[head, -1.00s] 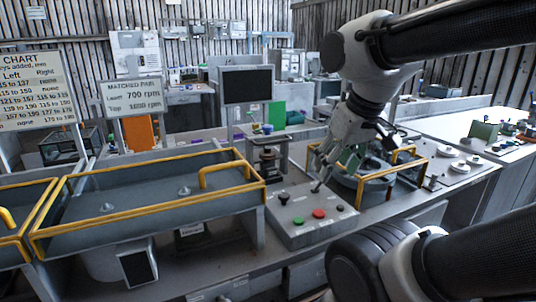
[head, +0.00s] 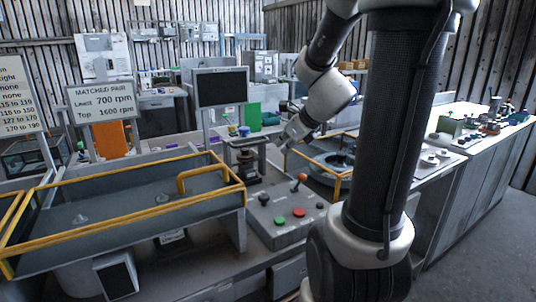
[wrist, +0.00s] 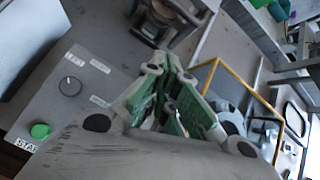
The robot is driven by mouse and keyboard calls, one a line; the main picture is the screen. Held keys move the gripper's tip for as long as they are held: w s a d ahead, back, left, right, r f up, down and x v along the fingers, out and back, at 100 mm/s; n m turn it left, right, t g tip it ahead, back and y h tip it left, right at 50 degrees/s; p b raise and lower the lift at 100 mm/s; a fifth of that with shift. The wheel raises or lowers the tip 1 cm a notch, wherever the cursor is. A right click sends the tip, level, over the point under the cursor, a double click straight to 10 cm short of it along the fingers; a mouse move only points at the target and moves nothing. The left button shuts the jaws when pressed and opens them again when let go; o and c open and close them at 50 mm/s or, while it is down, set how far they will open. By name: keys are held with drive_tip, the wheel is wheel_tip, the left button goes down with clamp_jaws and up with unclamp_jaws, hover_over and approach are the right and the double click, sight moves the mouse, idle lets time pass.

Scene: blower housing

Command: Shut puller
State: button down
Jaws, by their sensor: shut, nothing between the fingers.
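No part in view is readably labelled as the puller, so I cannot tell which one it is. A grey control box (head: 283,226) stands on the bench with an orange-tipped lever (head: 300,181), a black knob (head: 264,199), a green button (head: 280,220) and a red button (head: 299,212). Behind it is a small stand (head: 247,158) with a round metal part in it. My gripper (head: 285,140) is above and behind the box, right of the stand, shut and empty. In the wrist view its green-padded fingers (wrist: 178,100) show beside the box (wrist: 70,88); the lever is not visible there.
A yellow-railed trough (head: 120,205) fills the left. A yellow-framed bay with a round housing (head: 337,160) lies right of my gripper. A monitor (head: 221,87) rises behind the stand. The side bench (head: 465,140) holds several small parts.

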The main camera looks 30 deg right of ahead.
drive_tip(key=w+d+f+m, duration=0.1)
drive_tip(key=d+m, duration=0.2)
drive_tip(key=m, duration=0.1)
approach(265, 158)
drive_tip(key=x, duration=0.4)
drive_tip(key=shift+w+a+f+h, duration=0.2)
drive_tip(key=shift+a+f+h, duration=0.1)
drive_tip(key=shift+h, duration=0.1)
